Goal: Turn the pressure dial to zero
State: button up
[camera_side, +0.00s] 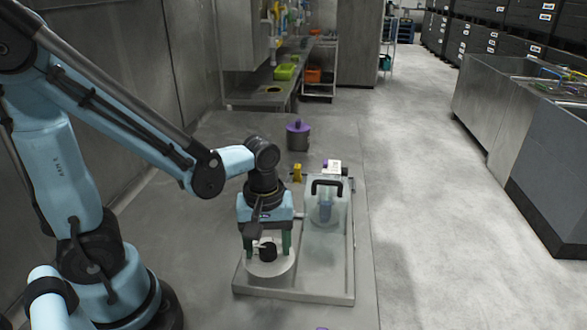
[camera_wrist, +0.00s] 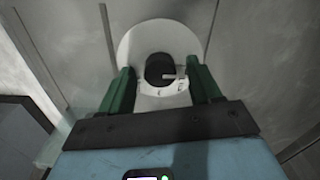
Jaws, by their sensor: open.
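The pressure dial is a black knob (camera_side: 267,251) on a round white base (camera_side: 270,268) at the near left of a grey tray-like unit. In the wrist view the knob (camera_wrist: 161,68) has a light pointer mark toward the right, and the white plate around it carries small dark marks. My gripper (camera_side: 265,243) is pointed down over the dial. Its two green fingers stand apart on either side of the knob, and they also show in the wrist view (camera_wrist: 163,82). I cannot tell whether either finger touches it.
The tray unit (camera_side: 292,296) also holds a clear box with a black handle (camera_side: 327,188). A small yellow part (camera_side: 297,172) and a white-purple block (camera_side: 332,167) are at its back. A grey pot with a purple lid (camera_side: 298,135) stands behind. Floor to the right is clear.

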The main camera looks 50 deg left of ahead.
aim_at(268, 246)
notch_tip(268, 246, up, 12)
dwell(0.8)
jog(key=w+m+t, duration=0.1)
jog(key=m+t, duration=0.1)
jog(key=m, duration=0.1)
jog(key=w+a+f+m+t, duration=0.1)
jog(key=m+t, duration=0.1)
jog(key=m, duration=0.2)
jog(key=m+t, duration=0.3)
jog(key=m, duration=0.1)
jog(key=shift+w+a+f, duration=0.2)
jog(key=shift+w+f, duration=0.15)
jog(key=shift+w, duration=0.05)
